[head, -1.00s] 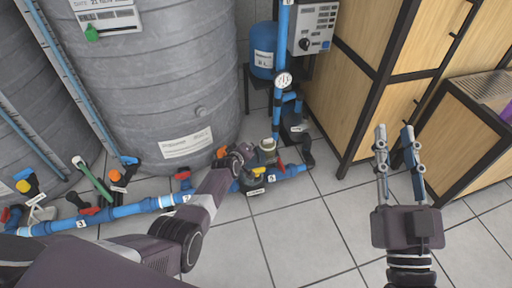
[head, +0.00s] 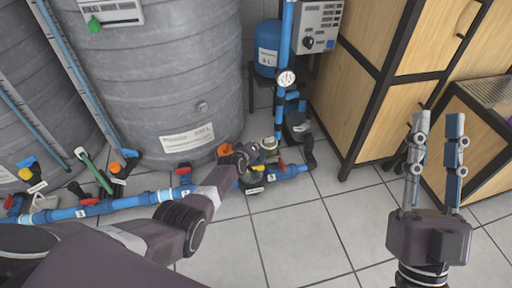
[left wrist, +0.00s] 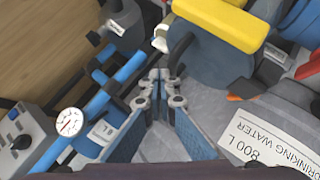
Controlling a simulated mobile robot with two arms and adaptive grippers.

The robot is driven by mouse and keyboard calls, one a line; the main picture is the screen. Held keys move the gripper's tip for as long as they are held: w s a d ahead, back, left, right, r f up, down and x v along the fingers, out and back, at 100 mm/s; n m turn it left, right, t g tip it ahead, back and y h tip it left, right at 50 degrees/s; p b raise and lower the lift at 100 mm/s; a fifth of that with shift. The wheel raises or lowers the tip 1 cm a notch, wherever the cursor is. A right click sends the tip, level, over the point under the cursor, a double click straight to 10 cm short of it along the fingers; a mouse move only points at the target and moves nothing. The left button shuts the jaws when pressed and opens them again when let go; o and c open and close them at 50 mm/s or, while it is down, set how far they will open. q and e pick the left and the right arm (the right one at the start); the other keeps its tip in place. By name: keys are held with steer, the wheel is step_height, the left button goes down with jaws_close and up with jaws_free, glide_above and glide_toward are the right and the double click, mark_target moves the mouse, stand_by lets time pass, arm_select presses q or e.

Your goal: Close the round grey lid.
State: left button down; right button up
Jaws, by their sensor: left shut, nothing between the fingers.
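I cannot clearly make out a round grey lid. A small pale round cap (head: 267,143) stands among the pipes by the yellow valve in the head view, and a pale piece (left wrist: 162,38) shows beyond the fingers in the left wrist view. I cannot tell whether either is the lid. My left gripper (head: 246,157) reaches down to this pipework, its fingers mostly hidden by the arm. In the left wrist view its fingers (left wrist: 165,78) are shut and empty, just short of the yellow handle (left wrist: 225,22). My right gripper (head: 435,125) is open and empty at the right.
A large grey tank (head: 155,70) stands behind my left arm. Blue pipes (head: 125,203) with valves run along the floor. A pressure gauge (head: 287,78) sits on an upright blue pipe. Wooden cabinets (head: 360,90) stand at the right. The tiled floor (head: 310,230) in front is clear.

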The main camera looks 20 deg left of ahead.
stand_by(0.3)
